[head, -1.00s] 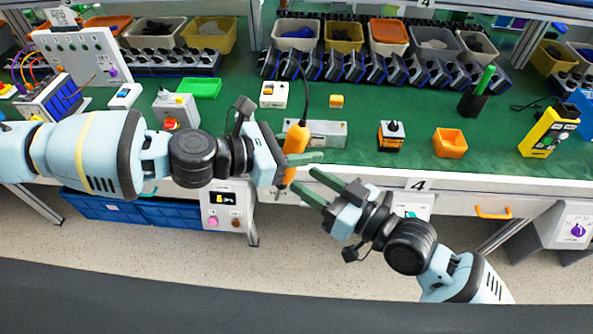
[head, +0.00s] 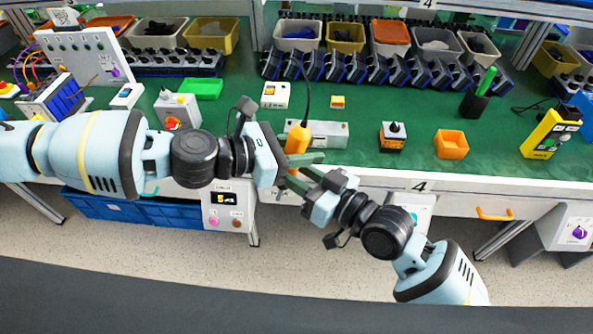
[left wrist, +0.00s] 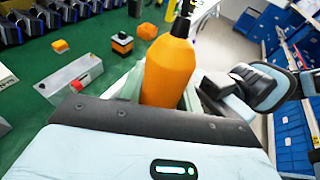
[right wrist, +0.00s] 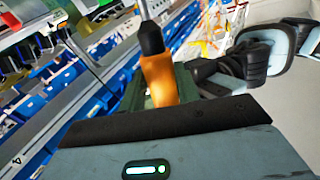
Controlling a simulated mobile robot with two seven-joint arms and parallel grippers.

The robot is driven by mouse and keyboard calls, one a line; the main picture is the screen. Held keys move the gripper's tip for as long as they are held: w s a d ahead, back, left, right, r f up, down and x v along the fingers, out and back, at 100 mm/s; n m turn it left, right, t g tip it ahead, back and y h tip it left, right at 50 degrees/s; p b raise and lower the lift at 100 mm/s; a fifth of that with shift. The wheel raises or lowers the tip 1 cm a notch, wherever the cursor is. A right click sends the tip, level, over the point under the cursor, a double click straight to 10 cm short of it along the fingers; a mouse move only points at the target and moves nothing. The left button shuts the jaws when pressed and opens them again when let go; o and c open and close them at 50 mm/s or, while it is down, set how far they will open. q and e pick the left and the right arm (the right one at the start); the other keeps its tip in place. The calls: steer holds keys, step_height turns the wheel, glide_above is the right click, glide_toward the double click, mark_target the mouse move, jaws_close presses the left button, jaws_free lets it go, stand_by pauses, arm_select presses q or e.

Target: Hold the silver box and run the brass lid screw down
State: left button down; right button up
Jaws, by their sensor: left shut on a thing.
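The silver box (head: 330,135) lies flat on the green bench top behind my grippers. Its left part is behind an orange power driver (head: 298,139), and I cannot make out the brass lid screw. The box also shows in the left wrist view (left wrist: 66,76). My left gripper (head: 298,163) is shut on the driver, which is upright at the bench's front edge with a cord rising from it. My right gripper (head: 303,180) is just below the left one. Its fingers are apart on either side of the driver, which also shows in the right wrist view (right wrist: 159,80); contact is unclear.
A black-and-orange switch box (head: 392,137) and an orange bin (head: 450,144) stand right of the silver box.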

arm_select(q)
steer(key=shift+r, duration=0.1)
arm_select(e)
jaws_close()
arm_select(q)
steer(key=c, duration=0.9)
jaws_free()
arm_select(e)
steer(key=shift+r, duration=0.1)
arm_select(q)
steer(key=shift+a, duration=0.1)
steer(key=v, duration=1.1)
steer(key=shift+s+a, duration=0.2)
steer(key=shift+a, duration=0.15)
steer(key=shift+r, duration=0.1)
